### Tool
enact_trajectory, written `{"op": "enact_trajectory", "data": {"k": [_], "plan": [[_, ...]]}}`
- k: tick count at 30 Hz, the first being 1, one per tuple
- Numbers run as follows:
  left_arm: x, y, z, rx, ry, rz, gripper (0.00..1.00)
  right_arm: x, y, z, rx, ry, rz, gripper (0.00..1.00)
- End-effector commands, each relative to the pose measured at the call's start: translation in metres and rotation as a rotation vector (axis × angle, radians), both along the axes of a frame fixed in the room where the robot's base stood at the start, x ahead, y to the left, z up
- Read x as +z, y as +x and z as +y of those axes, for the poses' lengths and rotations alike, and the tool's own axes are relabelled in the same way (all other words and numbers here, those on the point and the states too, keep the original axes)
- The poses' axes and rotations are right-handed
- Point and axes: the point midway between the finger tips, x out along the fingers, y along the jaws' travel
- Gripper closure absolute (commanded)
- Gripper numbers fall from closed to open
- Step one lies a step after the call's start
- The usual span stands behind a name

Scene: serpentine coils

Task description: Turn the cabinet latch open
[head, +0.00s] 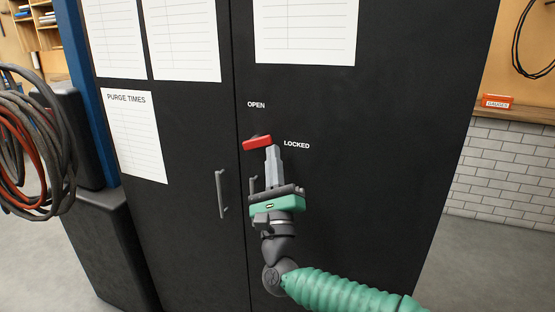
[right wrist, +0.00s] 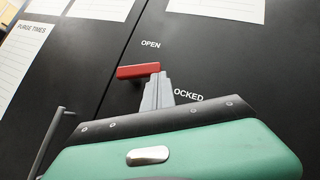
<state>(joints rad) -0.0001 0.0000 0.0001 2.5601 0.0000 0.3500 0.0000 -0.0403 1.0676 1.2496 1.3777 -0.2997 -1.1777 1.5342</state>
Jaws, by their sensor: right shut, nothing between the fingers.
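The black cabinet (head: 330,190) has a red latch handle (head: 257,142) on its right door. The handle lies nearly level, slightly tilted, below the OPEN label (head: 256,104) and left of the LOCKED label (head: 296,145). My right gripper (head: 272,150) is shut, with its fingertips at the right end of the red handle. In the right wrist view the handle (right wrist: 138,71) sticks out to the left of the fingertips (right wrist: 159,78); whether they touch it is unclear. My left gripper is not in view.
Two door pulls flank the door seam; the left pull (head: 222,194) is clear, the other (head: 252,186) is partly behind my right gripper. Paper sheets (head: 134,135) hang on the doors. Coiled hoses (head: 30,150) hang at the far left. Free floor shows at the right.

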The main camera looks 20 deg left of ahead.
Motion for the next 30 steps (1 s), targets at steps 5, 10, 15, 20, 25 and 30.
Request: {"op": "enact_trajectory", "data": {"k": [5,10,15,20,25,30], "plan": [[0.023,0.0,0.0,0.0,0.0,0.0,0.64,0.017,0.0,0.002,-0.003,-0.172,0.003,1.0],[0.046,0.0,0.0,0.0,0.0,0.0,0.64,0.028,0.0,0.003,-0.002,-0.335,0.009,1.0],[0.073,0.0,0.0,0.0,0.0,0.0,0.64,0.04,0.0,0.003,-0.001,-0.495,0.016,1.0],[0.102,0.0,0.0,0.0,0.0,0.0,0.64,0.05,0.0,0.006,-0.001,-0.645,0.022,1.0],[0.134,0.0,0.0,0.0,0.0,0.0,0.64,0.058,0.0,0.011,0.0,-0.796,0.026,1.0],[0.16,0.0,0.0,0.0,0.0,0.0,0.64,0.063,0.0,0.017,0.001,-0.924,0.031,1.0]]}}
